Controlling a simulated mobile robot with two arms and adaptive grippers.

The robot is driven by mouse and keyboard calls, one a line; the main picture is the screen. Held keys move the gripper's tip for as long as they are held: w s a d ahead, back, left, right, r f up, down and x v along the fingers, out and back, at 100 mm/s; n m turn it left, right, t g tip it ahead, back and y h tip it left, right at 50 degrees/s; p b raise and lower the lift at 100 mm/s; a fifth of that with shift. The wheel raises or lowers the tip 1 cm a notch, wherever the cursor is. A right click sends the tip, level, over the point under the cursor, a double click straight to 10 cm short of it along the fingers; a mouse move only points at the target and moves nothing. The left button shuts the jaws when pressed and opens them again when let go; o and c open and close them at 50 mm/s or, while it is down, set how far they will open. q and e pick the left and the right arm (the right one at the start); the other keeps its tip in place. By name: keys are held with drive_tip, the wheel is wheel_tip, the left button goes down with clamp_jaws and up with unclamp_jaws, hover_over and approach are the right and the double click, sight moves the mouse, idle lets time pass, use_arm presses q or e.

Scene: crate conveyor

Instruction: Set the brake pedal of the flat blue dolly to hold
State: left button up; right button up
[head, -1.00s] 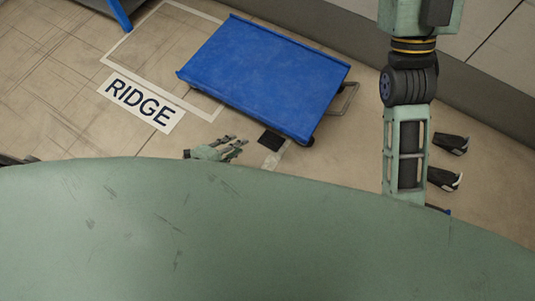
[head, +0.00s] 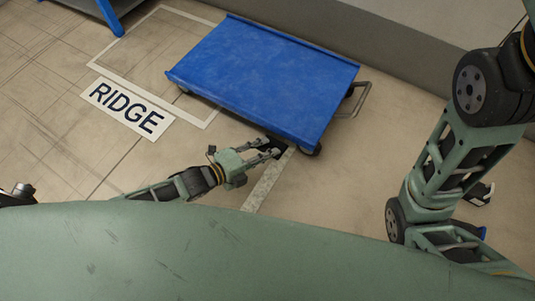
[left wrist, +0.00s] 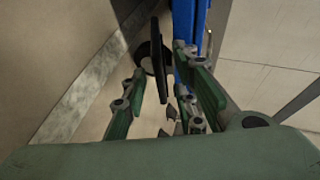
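The flat blue dolly (head: 265,75) stands on the floor, its near right corner towards me. Its black brake pedal (head: 274,144) sticks out low at the near edge, partly covered by my left gripper (head: 268,149). In the left wrist view the dark pedal plate (left wrist: 163,70) shows edge-on between the fingers of my left gripper (left wrist: 160,95), with the blue dolly side (left wrist: 187,45) just beyond. The fingers are apart; I cannot tell whether they touch the pedal. My right gripper (head: 480,194) is mostly hidden behind my right arm; only a dark finger part shows.
A RIDGE floor label (head: 128,108) and a pale taped outline (head: 150,75) lie left of the dolly. A grey handle (head: 362,100) juts from its right end. A wall (head: 420,60) runs behind. A pale floor strip (head: 268,180) lies near the gripper.

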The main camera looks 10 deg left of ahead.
use_arm(q)
drive_tip(key=shift+w+d+f, duration=0.2)
drive_tip(key=shift+w+d, duration=0.25)
drive_tip(key=shift+w, duration=0.05)
clamp_jaws()
idle(0.3)
